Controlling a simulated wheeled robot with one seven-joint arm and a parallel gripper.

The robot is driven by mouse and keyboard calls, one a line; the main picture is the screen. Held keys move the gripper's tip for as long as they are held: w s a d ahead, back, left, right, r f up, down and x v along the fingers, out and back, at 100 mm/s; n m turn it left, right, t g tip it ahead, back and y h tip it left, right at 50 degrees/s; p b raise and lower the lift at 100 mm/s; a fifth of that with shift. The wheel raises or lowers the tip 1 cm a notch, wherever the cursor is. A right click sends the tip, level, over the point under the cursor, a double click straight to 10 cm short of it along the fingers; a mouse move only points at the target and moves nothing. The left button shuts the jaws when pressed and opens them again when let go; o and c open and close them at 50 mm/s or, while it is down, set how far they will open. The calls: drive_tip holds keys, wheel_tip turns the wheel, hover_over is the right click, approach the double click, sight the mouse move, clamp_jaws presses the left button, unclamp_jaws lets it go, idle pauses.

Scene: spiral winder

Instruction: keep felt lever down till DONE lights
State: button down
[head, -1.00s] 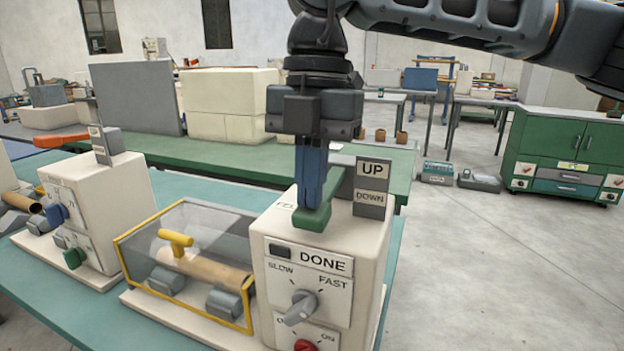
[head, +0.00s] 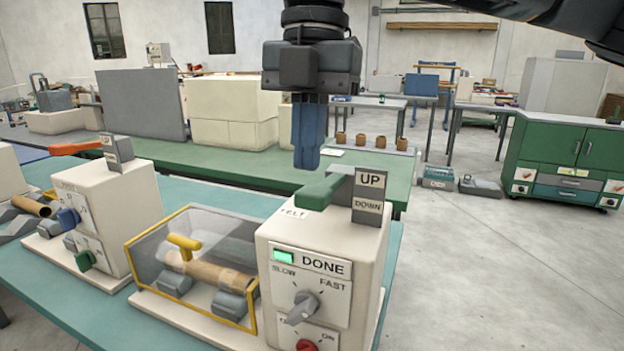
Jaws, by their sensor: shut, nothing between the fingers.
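The felt lever (head: 326,189) is the green handle on top of the right-hand cream winder box (head: 340,235), beside the UP/DOWN plate (head: 369,193). It looks slightly raised, with its label FELT in front of it. The DONE lamp (head: 284,257) on the box's front glows green. My gripper (head: 307,165) has blue fingers, shut and empty. It hangs above and a little behind the lever, apart from it.
A clear cover with a yellow frame (head: 187,262) encloses a cardboard tube (head: 205,271) left of the box. A second winder box (head: 108,215) with an orange lever (head: 76,148) stands further left.

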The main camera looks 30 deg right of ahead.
wheel_tip(320, 180, up, 7)
drive_tip(key=shift+s+a+r, duration=0.15)
drive_tip(key=shift+s+a, duration=0.05)
drive_tip(key=shift+a, duration=0.1)
drive_tip(key=shift+s, duration=0.1)
idle(0.4)
